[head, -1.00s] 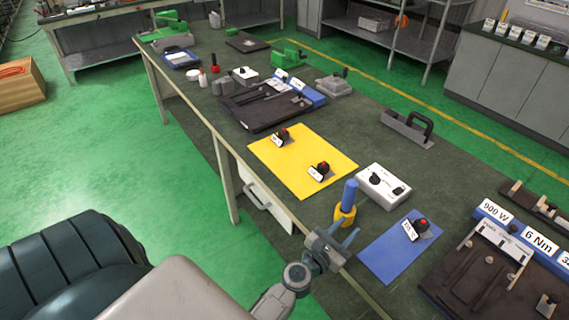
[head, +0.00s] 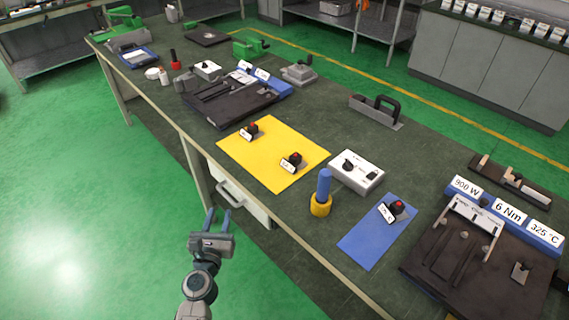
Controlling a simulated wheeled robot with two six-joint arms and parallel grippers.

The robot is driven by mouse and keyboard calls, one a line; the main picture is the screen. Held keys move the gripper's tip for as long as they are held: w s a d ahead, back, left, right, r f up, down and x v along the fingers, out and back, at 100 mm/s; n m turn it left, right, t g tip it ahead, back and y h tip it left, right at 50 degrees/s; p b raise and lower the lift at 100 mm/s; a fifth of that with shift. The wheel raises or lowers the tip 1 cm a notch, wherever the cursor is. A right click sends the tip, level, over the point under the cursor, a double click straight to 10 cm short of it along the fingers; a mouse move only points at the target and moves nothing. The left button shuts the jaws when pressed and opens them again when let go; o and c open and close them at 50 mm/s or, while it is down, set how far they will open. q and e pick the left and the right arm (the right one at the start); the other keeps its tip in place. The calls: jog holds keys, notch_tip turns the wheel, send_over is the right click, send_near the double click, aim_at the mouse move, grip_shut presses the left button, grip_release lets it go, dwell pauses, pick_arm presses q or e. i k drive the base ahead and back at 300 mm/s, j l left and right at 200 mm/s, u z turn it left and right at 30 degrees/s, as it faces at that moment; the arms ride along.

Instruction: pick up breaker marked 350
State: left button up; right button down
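Three small black breakers with red tops and white labels lie on mats. Two are on the yellow mat (head: 277,142): a rear one (head: 250,129) and a front one (head: 292,161). The third (head: 396,209) is on the blue mat (head: 362,245). Their label markings are too small to read, so I cannot tell which is marked 350. My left gripper (head: 218,214) is open and empty, its two blue-grey fingers apart. It shows in front of the table's near edge, left of and below the yellow mat, clear of all breakers. My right gripper is out of view.
A blue-handled tool in a yellow base (head: 322,193) stands between the mats, beside a white box (head: 356,171). A dark fixture labelled 900 W, 6 Nm and 325 °C (head: 425,266) is at right. Another dark fixture (head: 215,110) lies behind the yellow mat.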

aim_at(293, 165)
jog(key=i+j+z, duration=0.25)
jog(key=z, duration=0.15)
jog(key=i+j+z, duration=0.4)
